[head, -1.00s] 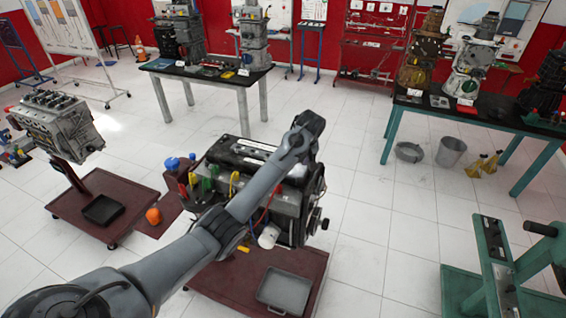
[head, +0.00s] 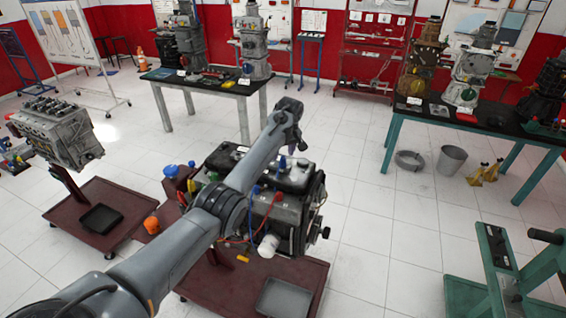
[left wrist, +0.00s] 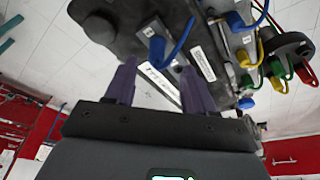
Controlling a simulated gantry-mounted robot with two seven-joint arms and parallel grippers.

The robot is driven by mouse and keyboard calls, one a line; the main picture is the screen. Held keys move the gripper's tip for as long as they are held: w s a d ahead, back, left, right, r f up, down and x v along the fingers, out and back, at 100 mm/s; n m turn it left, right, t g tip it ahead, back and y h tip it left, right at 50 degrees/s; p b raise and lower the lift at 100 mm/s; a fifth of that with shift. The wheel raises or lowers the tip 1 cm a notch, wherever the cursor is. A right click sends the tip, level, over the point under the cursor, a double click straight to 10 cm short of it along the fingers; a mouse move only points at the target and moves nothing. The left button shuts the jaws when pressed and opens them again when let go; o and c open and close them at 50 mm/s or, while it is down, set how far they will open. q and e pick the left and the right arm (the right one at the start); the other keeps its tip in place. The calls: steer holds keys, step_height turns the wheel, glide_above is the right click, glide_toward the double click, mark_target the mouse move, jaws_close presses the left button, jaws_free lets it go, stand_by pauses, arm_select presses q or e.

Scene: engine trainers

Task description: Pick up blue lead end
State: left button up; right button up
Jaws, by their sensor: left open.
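The left wrist view shows a blue lead end (left wrist: 157,50) on the dark engine top, with its blue wire curving beside it. My left gripper (left wrist: 156,72) is open, with its two purple fingers apart and the blue lead end just beyond the gap. Other blue ends (left wrist: 236,21) sit to the right. In the head view my left gripper (head: 300,142) is over the back of the dark engine (head: 290,205), partly hidden by its own wrist. Small blue parts (head: 257,189) show on the engine top. My right gripper is in neither view.
Yellow (left wrist: 243,60), green (left wrist: 276,83) and red (left wrist: 305,72) lead ends crowd to the right in the wrist view. The engine stands on a dark red stand with a grey tray (head: 284,301). Open tiled floor lies to the right.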

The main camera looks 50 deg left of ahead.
mark_target(283, 158)
arm_select(q)
steer(key=x, duration=0.3)
steer(key=shift+w+f, duration=0.2)
steer(key=shift+w, duration=0.05)
steer(key=shift+x, duration=0.85)
jaws_close()
